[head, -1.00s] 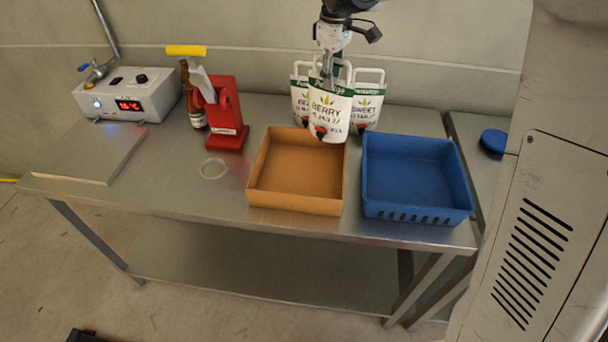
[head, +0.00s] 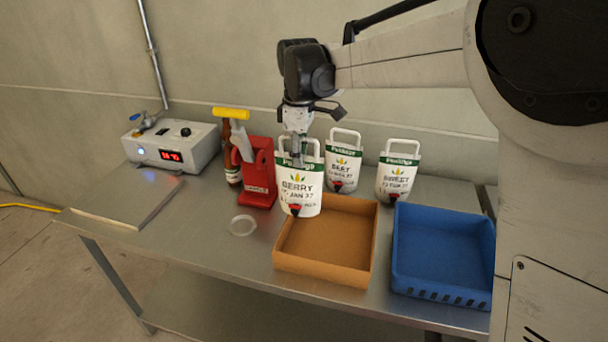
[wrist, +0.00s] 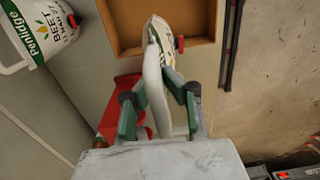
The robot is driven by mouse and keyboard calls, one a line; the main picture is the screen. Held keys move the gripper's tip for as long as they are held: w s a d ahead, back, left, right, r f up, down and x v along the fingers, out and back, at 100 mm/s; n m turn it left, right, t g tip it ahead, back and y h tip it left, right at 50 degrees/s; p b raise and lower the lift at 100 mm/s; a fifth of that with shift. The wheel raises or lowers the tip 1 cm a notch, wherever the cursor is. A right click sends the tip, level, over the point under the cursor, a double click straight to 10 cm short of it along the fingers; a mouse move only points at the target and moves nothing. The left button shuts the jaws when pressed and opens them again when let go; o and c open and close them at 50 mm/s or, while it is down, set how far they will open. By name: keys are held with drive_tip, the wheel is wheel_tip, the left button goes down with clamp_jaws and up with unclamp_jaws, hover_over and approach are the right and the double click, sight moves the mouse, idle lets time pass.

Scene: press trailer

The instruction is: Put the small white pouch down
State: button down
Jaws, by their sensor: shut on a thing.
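The white pouch marked BERRY (head: 300,192), with a green top band and a red spout, hangs upright from my gripper (head: 298,160). My gripper is shut on its top handle. The pouch hangs by the back left corner of the orange-brown tray (head: 325,279), just right of the red stand; whether its bottom touches anything is unclear. In the wrist view the pouch (wrist: 155,70) shows edge-on between the fingers (wrist: 160,105). A BEET pouch (head: 343,166) and a SWEET pouch (head: 396,180) stand behind the trays.
A red stand (head: 259,180) with a yellow-handled tool and a brown bottle (head: 233,170) is close on the left. A clear ring (head: 242,225) lies on the steel table. A blue crate (head: 443,282) is at right. Bare table (head: 190,220) lies at left front.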

drive_tip(key=s+d+f+p, duration=0.1)
drive_tip(key=s+d+f, duration=0.1)
drive_tip(key=d+f, duration=0.6)
drive_tip(key=shift+s+d+f, duration=0.25)
drive_tip(key=shift+d+f, duration=0.05)
drive_tip(key=shift+f, duration=0.45)
drive_tip(key=c, duration=2.3)
unclamp_jaws()
drive_tip(key=o, duration=0.4)
